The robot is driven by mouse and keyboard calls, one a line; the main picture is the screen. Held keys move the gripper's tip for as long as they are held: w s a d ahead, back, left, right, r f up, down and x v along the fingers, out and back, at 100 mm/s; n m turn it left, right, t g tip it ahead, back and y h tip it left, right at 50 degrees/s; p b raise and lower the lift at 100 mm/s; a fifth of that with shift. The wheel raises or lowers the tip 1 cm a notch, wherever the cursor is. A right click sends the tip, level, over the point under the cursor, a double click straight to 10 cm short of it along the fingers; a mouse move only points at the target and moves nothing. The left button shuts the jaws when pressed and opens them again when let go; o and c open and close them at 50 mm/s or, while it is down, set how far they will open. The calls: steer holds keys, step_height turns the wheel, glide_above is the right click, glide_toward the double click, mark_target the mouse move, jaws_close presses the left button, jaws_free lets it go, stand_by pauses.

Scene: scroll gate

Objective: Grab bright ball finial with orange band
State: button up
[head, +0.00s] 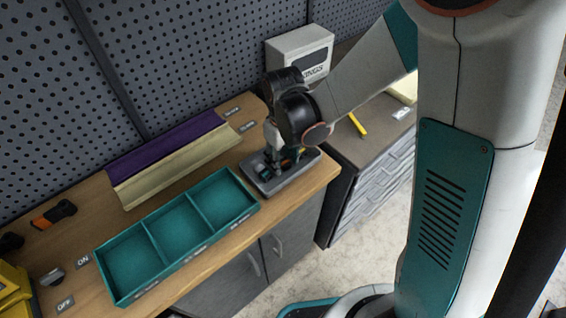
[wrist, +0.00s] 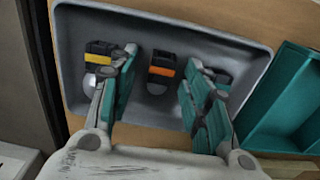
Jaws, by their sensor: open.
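The finial with the orange band (wrist: 162,70) lies in a grey tray (wrist: 150,22), in the middle of the wrist view. It has a dark block-like body and a bright ball at its lower end. My gripper (wrist: 162,57) is open, with one finger to the left and one to the right of this finial; I see no contact. Another finial with a yellow band (wrist: 98,57) lies to the left, partly behind the left finger. A third dark piece (wrist: 217,76) is mostly hidden behind the right finger. In the head view my gripper (head: 272,150) is over the tray (head: 262,190).
A teal three-compartment box (head: 178,225), empty, stands left of the tray; its edge also shows in the wrist view (wrist: 285,100). A purple and cream channel piece (head: 170,160) lies behind it. A white box (head: 300,55) stands by the perforated wall.

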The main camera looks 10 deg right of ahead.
jaws_close()
steer(key=shift+r, duration=0.1)
